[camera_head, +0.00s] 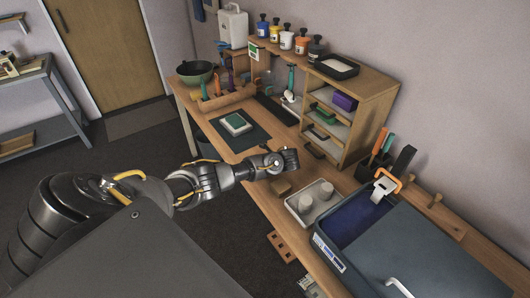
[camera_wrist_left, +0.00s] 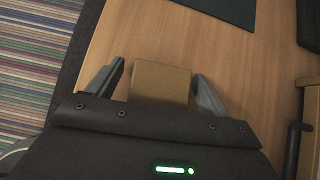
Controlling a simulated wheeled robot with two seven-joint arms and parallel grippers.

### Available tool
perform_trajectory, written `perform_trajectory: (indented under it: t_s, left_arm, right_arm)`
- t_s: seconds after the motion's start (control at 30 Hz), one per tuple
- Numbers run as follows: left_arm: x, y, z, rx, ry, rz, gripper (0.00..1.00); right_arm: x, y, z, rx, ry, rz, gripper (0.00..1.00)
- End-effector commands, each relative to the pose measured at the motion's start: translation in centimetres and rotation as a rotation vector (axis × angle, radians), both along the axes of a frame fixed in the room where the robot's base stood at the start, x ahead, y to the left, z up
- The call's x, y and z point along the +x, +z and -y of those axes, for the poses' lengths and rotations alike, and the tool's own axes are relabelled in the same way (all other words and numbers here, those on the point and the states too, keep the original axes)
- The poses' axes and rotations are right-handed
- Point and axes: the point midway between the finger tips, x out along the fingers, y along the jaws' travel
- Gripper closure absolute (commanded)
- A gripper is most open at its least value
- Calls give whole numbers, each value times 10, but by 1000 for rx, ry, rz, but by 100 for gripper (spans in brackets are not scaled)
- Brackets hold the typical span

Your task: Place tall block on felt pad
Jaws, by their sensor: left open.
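A tan wooden block (camera_head: 281,187), which I take for the tall block, stands on the bench beside a pale tray. In the left wrist view the block (camera_wrist_left: 160,82) shows between the two fingers of my left gripper (camera_wrist_left: 157,88), with a gap on each side. The left gripper (camera_head: 291,160) is open, and I cannot tell how far down beside the block its fingers reach. A dark flat pad (camera_head: 255,142), which may be the felt pad, lies farther along the bench with a green and white item (camera_head: 236,124) on it. My right gripper is out of view.
The pale tray (camera_head: 316,211) holds two light cylinders. A shelf unit (camera_head: 352,135) stands at the bench's back, and a blue-grey bin (camera_head: 345,262) is at the right. A wooden tool holder (camera_head: 226,98) and green bowl (camera_head: 195,72) are at the far end. Bare wood lies between block and pad.

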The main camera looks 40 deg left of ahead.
Motion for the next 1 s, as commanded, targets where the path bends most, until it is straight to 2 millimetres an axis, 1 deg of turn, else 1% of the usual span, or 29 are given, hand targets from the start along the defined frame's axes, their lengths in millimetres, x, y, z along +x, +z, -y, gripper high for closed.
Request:
perform_trajectory:
  t_s: [0.27,0.37,0.7,1.0]
  left_arm:
    - [1,-3,-3,0,-1,1,20]
    - [1,-3,-3,0,-1,1,30]
    - [1,-3,-3,0,-1,1,74]
    - [1,1,-3,-1,-1,2,74]
  right_arm:
    - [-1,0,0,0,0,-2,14]
    - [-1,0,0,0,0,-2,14]
    - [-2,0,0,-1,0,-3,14]
    - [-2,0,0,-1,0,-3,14]
